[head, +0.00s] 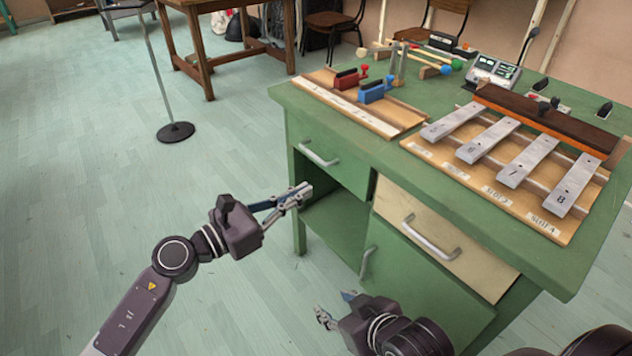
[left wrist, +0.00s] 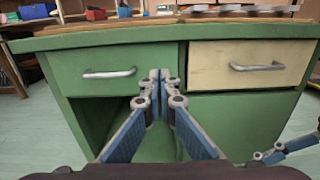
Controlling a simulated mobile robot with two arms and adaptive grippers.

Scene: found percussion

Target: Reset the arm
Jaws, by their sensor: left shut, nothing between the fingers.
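My left gripper (head: 302,193) is shut and empty. In the head view it hangs in front of the green desk (head: 470,220), near its open cubby. In the left wrist view the left gripper (left wrist: 160,76) shows its fingertips together, in front of the desk's green front (left wrist: 226,110). My right gripper (head: 334,306) is lower in the head view, in front of the desk's lower door. Its fingertips look spread apart, with nothing visible between them. It also shows at the right edge of the left wrist view (left wrist: 290,148).
On the desk stand metal tone bars (head: 528,160) on a wooden board and red and blue blocks (head: 377,92) on another board. Drawer handles (head: 430,238) stick out from the desk front. A stand with a round base (head: 175,132) is at the left.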

